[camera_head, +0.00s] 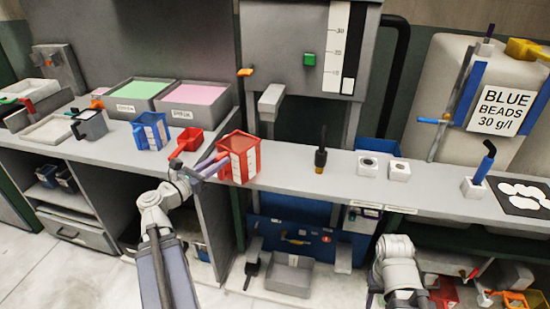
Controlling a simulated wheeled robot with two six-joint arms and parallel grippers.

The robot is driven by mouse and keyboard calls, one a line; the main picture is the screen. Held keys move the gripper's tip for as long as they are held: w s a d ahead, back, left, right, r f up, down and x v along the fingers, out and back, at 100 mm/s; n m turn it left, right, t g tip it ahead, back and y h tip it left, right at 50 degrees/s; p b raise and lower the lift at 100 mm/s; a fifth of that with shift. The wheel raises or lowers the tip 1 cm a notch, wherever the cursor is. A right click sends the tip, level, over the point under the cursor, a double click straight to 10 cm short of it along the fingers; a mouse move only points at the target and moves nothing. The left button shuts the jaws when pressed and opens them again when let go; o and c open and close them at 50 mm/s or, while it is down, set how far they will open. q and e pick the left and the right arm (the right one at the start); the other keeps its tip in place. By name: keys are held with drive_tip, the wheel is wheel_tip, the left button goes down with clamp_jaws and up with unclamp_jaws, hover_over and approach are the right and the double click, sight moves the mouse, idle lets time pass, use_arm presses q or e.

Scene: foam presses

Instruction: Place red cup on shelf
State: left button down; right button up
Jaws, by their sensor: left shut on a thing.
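The lower shelf (45,193) at the left holds dark blue cups. Red cups (445,291) also show under the counter at the lower right. My right arm shows at the lower right; its gripper cannot be made out.
A red scoop (187,141) and a blue cup (151,131) stand on the counter to the left. A dark upright tool (320,155) and white blocks (398,170) stand to the right. A grey tray (289,275) sits low under the press. Counter between cup and tool is clear.

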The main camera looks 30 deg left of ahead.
sight(229, 164)
use_arm(q)
drive_tip(key=w+d+f+b, duration=0.1)
drive_tip(key=w, duration=0.5)
drive_tip(key=w+d+f+b, duration=0.1)
drive_tip(key=w, duration=0.5)
drive_tip(key=w+f+b, duration=0.1)
drive_tip(key=w, duration=0.4)
drive_tip(key=shift+w+d+f+b, duration=0.35)
drive_tip(key=shift+w+d+f, duration=0.05)
drive_tip(key=shift+r, duration=0.2)
drive_tip(key=shift+f, duration=0.15)
drive_tip(key=c, duration=0.7)
unclamp_jaws()
drive_tip(key=s, duration=0.4)
drive_tip(key=s+a, duration=0.1)
drive_tip(key=s, duration=0.3)
drive_tip(key=s+a, duration=0.1)
drive_tip(key=s, duration=0.3)
